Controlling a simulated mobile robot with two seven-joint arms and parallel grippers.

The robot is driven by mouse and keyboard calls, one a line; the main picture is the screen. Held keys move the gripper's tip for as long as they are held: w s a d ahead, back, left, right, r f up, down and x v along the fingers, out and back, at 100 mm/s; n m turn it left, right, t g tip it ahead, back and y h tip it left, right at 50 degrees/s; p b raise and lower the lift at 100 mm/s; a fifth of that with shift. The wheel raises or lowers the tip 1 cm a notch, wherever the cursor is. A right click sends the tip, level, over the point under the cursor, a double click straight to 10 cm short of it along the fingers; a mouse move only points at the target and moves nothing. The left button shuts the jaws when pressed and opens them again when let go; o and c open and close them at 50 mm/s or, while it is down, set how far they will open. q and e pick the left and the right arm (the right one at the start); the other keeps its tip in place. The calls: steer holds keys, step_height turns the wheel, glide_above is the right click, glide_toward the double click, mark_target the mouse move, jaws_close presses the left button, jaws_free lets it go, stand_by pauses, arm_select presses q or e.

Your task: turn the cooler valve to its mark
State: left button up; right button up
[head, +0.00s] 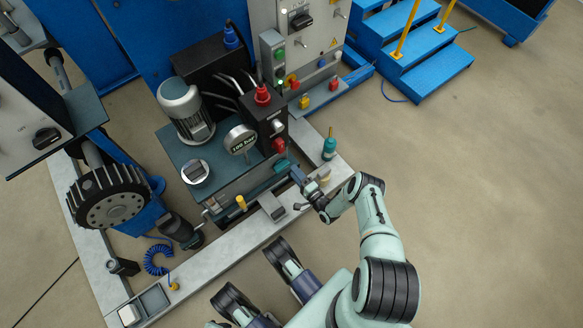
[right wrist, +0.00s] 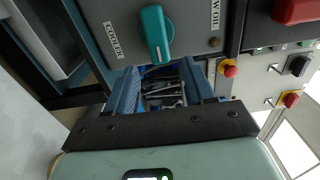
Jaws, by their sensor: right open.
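The cooler valve (right wrist: 157,35) has a teal lever on a dark panel. In the right wrist view its lever points down, beside a "COOLER" label (right wrist: 113,39). In the head view a small teal part, likely this valve, shows just beyond my right gripper (head: 293,170). My right gripper is open and empty, its blue fingers also in the right wrist view (right wrist: 166,77). The lever tip is close to the gap between the fingers; I cannot tell if they touch. No mark is clearly identifiable. My left gripper is not in view.
A red knob (head: 279,146) and pressure gauge (head: 240,139) are near the valve. A teal bottle (head: 329,149) stands on the ledge to the right. A yellow-handled part (head: 241,202) stands left of my gripper. The floor (head: 460,190) at right is clear.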

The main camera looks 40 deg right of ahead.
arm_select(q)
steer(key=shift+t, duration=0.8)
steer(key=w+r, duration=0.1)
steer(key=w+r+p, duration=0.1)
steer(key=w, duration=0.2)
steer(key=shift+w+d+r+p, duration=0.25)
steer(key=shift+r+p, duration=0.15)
arm_select(e)
steer(key=s+a, duration=0.1)
steer(key=s, duration=0.8)
steer(key=shift+s, duration=0.35)
